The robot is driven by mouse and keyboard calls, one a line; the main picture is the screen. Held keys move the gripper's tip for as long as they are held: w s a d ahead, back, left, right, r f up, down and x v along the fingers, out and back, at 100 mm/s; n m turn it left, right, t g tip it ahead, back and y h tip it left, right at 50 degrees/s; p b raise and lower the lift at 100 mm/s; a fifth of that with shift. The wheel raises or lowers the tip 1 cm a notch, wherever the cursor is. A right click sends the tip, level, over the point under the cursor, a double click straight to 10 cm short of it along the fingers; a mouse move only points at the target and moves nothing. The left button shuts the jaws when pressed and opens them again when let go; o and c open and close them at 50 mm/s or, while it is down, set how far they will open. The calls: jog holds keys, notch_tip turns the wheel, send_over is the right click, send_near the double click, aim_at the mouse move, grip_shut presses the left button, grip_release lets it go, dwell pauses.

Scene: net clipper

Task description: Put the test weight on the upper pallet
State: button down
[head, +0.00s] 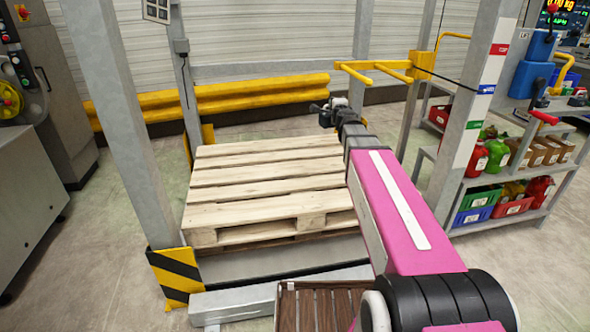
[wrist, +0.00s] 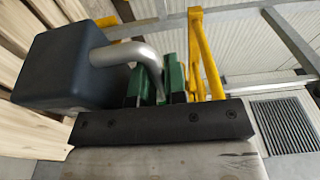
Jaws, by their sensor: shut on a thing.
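The test weight (wrist: 60,68) is a dark blue-grey block with a bent silver handle, at the left of the wrist view. My gripper (wrist: 158,80) has green-padded fingers shut on that handle. In the head view my gripper (head: 332,113) is small and partly hidden by my arm, near the far right corner of the pallet. The upper pallet (head: 262,182) is pale wood, with a bare slatted top. Its slats also show behind the weight in the wrist view (wrist: 20,130). I cannot tell the gap between weight and pallet.
Grey posts stand around the pallet; the front left one (head: 120,130) has a striped yellow-black guard (head: 175,275). A yellow rail (head: 240,92) runs behind, and yellow arms (head: 385,72) stick out at the back right. A shelf (head: 500,185) with bottles and crates stands right.

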jog(key=s+a+f+n+g+y, duration=0.1)
jog(key=s+a+f+n+y, duration=0.3)
jog(key=f, duration=0.6)
jog(key=a+f+n+g+y, duration=0.1)
jog(key=a+f+g+y, duration=0.15)
jog(key=a+f, duration=0.55)
jog(key=s+a+f+n+g+y, duration=0.1)
jog(key=s+a+f+n+y, duration=0.15)
jog(key=f, duration=0.95)
jog(key=shift+m+y, duration=0.35)
jog(key=shift+y, duration=0.05)
jog(key=shift+w+d+f, duration=0.1)
jog(key=shift+w+f, duration=2.6)
jog(key=shift+w, duration=0.25)
jog(key=shift+w+d+f, duration=0.1)
jog(key=shift+w+f, duration=2.6)
jog(key=shift+w, duration=0.25)
jog(key=c, duration=1.2)
grip_release()
jog(key=shift+f, duration=0.2)
jog(key=shift+o, duration=0.2)
